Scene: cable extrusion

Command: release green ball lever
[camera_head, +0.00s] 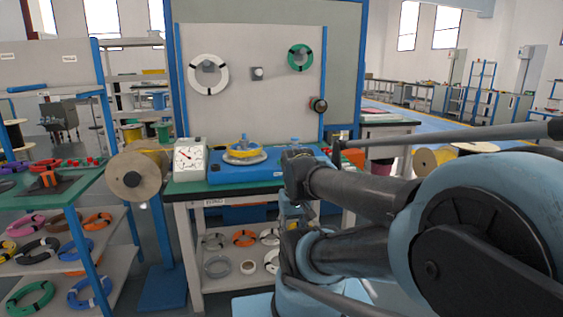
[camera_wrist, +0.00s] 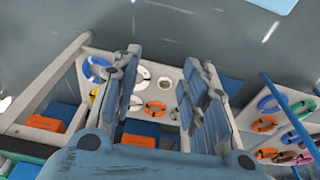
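A dark round ball knob (camera_head: 319,105) with a red part beside it is on the lower right of the upright panel. It looks dark, perhaps green, and is too small to tell its lever's position. My gripper (camera_wrist: 168,85) shows in the wrist view with its two fingers wide apart and nothing between them. It faces shelves with cable coils, and the ball is not seen in that view. In the head view my arm covers the right of the bench, and the fingers cannot be made out.
The green-topped bench (camera_head: 225,188) carries a white dial gauge (camera_head: 189,160) and a blue machine base (camera_head: 222,173) with a yellow-ringed disc (camera_head: 244,153). A cable spool (camera_head: 133,177) stands at its left. White (camera_head: 194,82) and green (camera_head: 291,58) coils hang on the panel.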

